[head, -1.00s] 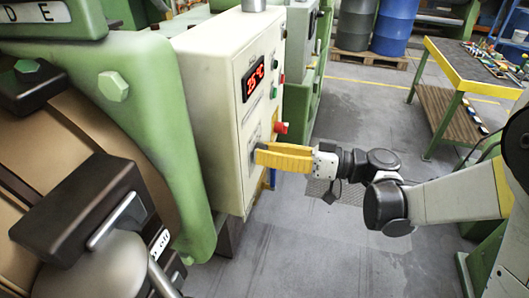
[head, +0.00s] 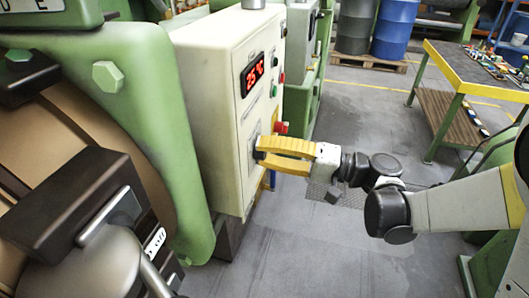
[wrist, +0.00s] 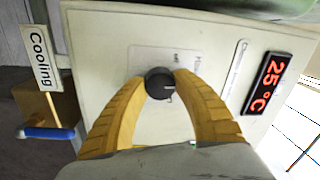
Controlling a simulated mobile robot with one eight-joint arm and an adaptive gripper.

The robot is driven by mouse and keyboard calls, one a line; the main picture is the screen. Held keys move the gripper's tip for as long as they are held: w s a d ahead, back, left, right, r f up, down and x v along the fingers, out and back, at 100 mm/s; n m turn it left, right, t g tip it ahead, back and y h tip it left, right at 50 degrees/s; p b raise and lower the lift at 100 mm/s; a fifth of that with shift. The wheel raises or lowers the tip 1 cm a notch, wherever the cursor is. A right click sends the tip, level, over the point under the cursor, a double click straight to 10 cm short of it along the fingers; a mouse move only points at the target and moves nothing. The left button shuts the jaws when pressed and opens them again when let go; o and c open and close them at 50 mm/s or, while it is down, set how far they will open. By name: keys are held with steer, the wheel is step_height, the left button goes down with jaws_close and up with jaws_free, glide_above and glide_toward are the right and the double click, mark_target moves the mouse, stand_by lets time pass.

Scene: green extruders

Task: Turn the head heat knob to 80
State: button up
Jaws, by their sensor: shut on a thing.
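The black round knob (wrist: 160,84) sits on the cream control box (head: 216,125), with a light pointer mark toward the right of the wrist picture. Small lettering beside it is hard to read. My yellow-fingered gripper (head: 260,149) reaches the box's front face from the right. In the wrist view its two fingertips (wrist: 161,79) are on either side of the knob, shut on it. The head view mostly hides the knob behind the fingers. The red display (wrist: 266,83) reads 25 °C; it also shows in the head view (head: 253,75).
A red button (head: 281,127) sticks out just beyond the fingers. A "Cooling" sign (wrist: 40,58) and a blue handle (wrist: 46,133) are beside the box. Green machine parts (head: 160,130) stand at left. A yellow-edged table (head: 465,75) is at back right, with open floor between.

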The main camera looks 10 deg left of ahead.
steer(key=shift+m+t, duration=0.4)
steer(key=shift+m, duration=2.1)
steer(key=o, duration=1.2)
steer(key=shift+d, duration=0.1)
steer(key=d, duration=0.7)
steer(key=s+d, duration=0.1)
steer(key=d, duration=0.3)
steer(key=shift+d+f, duration=0.35)
steer(key=shift+f, duration=0.05)
steer(key=shift+a, duration=0.1)
